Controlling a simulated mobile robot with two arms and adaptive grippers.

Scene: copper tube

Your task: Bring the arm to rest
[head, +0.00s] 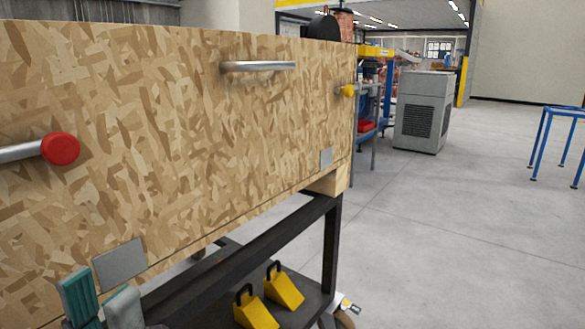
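My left gripper (101,303) is at the bottom left corner, cut off by the picture edge. Its teal-padded finger and grey fingertip show close side by side, with at most a narrow gap. I see nothing held in it, but how far it is open is unclear. It is in front of the lower edge of a wood-chip board panel (200,140); whether it touches the panel I cannot tell. My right gripper is not in view.
The panel carries a silver bar (258,66), a red-ended rod (61,148) and a yellow knob (347,90). Below is a dark wheeled frame (331,250) with yellow wedges (284,289). A grey cabinet (423,112) and blue frame (560,140) stand beyond open floor (450,240).

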